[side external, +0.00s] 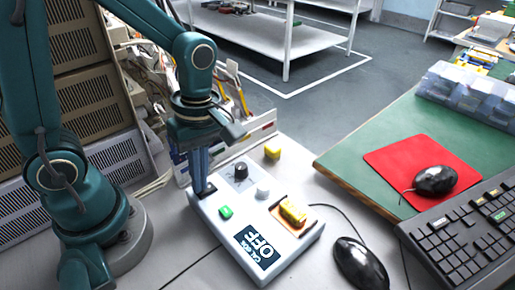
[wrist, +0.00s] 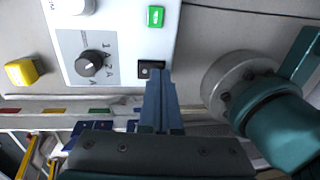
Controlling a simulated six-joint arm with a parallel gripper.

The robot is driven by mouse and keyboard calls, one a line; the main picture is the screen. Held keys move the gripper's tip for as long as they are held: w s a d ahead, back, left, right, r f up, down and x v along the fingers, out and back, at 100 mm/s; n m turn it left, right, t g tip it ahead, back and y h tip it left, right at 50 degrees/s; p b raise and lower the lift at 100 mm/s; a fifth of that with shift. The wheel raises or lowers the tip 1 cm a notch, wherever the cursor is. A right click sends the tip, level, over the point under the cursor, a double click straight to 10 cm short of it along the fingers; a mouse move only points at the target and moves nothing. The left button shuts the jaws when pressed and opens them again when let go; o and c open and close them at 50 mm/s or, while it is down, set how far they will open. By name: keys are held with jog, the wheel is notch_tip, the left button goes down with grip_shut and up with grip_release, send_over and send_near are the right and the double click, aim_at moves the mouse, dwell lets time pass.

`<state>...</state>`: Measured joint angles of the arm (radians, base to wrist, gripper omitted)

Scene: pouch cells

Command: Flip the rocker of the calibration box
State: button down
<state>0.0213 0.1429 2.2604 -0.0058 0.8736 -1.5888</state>
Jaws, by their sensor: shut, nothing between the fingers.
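The calibration box (side external: 228,222) is a pale grey box on the table, with a dark display reading "CAL BOX OFF" (side external: 258,247). Its black rocker (wrist: 150,69) shows in the wrist view, right at the tips of my gripper (wrist: 157,76). In the side view my gripper (side external: 203,188) points down onto the rocker's corner of the box, its fingers shut and empty. The fingertips hide part of the rocker, and I cannot tell whether they touch it. The box also bears a black knob (side external: 240,172), a green button (side external: 225,212) and a white round knob (side external: 263,189).
A green desk (side external: 385,135) with a keyboard (side external: 465,235) is further right.

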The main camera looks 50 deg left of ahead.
jog(key=shift+s+f, duration=0.15)
jog(key=shift+f, duration=0.15)
dwell(0.4)
jog(key=shift+w+r, duration=0.2)
jog(key=shift+w, duration=0.7)
notch_tip(320, 180, up, 14)
jog(key=w, duration=0.2)
